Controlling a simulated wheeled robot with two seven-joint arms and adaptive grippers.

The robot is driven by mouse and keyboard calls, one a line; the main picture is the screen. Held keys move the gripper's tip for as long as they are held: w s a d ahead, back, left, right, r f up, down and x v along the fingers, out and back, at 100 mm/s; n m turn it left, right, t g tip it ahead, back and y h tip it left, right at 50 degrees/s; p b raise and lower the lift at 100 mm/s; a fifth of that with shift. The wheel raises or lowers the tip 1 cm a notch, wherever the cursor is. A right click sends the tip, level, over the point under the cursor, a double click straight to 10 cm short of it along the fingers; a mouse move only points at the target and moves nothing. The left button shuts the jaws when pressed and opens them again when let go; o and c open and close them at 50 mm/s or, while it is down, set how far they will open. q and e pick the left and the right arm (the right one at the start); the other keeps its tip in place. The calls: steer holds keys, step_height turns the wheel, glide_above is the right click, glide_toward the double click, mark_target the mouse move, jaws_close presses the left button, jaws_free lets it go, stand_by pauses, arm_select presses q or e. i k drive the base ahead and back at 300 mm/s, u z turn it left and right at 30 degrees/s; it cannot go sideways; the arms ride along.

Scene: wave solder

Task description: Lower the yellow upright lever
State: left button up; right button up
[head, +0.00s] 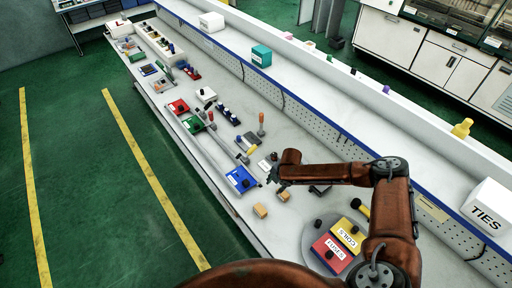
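A small lever with a yellow handle (251,151) stands on the white bench, a little up and left of my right gripper (273,174). The handle looks raised and slightly tilted. My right arm reaches in from the right, and its dark gripper is close to the lever but appears apart from it. The fingers are too small and dark to tell whether they are open or shut. My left gripper is not in view.
A blue box (241,180) and wooden blocks (261,210) lie near the gripper. Orange-handled levers (261,131) stand farther back. A round plate (310,232) holds red and yellow boxes. A perforated back panel (340,143) runs along the bench.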

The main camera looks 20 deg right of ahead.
mark_target(254, 147)
steer(key=i, duration=1)
